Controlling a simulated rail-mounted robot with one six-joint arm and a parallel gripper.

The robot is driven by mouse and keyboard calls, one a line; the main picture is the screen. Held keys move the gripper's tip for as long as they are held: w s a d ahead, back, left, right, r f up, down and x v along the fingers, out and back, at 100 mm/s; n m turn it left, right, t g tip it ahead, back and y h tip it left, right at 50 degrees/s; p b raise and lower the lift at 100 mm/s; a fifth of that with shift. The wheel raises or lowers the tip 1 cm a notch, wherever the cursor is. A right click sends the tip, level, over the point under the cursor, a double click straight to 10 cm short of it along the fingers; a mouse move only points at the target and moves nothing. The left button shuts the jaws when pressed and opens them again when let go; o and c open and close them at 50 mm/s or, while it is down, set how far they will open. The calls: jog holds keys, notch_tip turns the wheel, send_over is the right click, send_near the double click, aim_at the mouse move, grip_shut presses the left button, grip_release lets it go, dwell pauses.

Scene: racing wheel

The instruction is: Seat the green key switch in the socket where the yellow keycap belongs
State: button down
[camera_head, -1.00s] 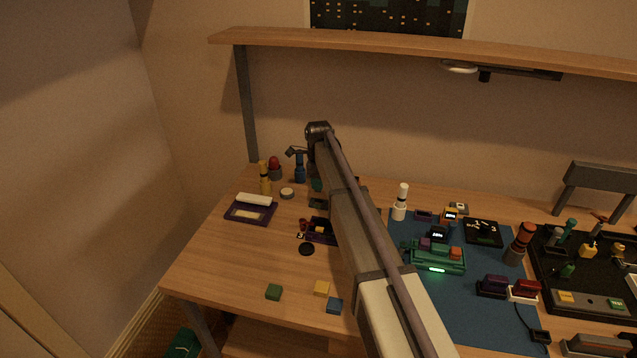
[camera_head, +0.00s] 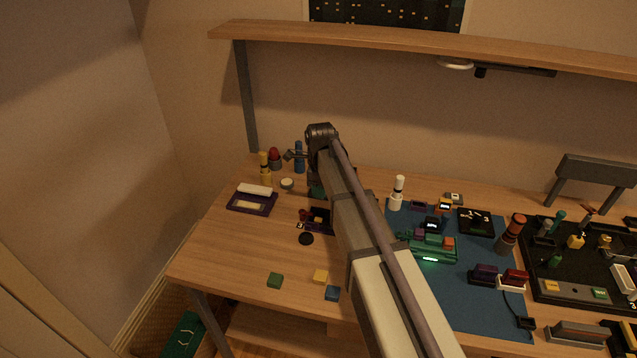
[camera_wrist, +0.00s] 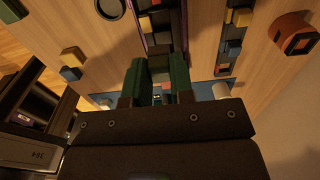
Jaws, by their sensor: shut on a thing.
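In the wrist view my gripper (camera_wrist: 158,80) has two dark green fingers shut on a small, dim greenish block (camera_wrist: 158,63), which I take to be the green key switch. Its underside is hidden. Ahead of the fingers is a purple-edged tray (camera_wrist: 150,38) with small coloured blocks in it; I cannot tell which socket is which, or whether the switch touches one. In the head view the tray (camera_head: 318,221) is partly hidden by my arm, and my fingertips are hidden too.
A purple holder with a white roll (camera_head: 254,190) and several bottles stand at the left and back. A blue mat (camera_head: 468,296) with a green device (camera_head: 430,246) lies right of my arm.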

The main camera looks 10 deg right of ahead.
jog(key=b, duration=0.6)
send_over(320, 217)
notch_tip(320, 217, down, 6)
jog(key=shift+r, duration=0.1)
jog(key=shift+f+b, duration=1.15)
jog(key=shift+f, duration=0.05)
dwell(0.8)
jog(key=c, duration=0.9)
grip_release()
jog(key=shift+r, duration=0.1)
notch_tip(320, 217, up, 11)
jog(key=p, duration=1.1)
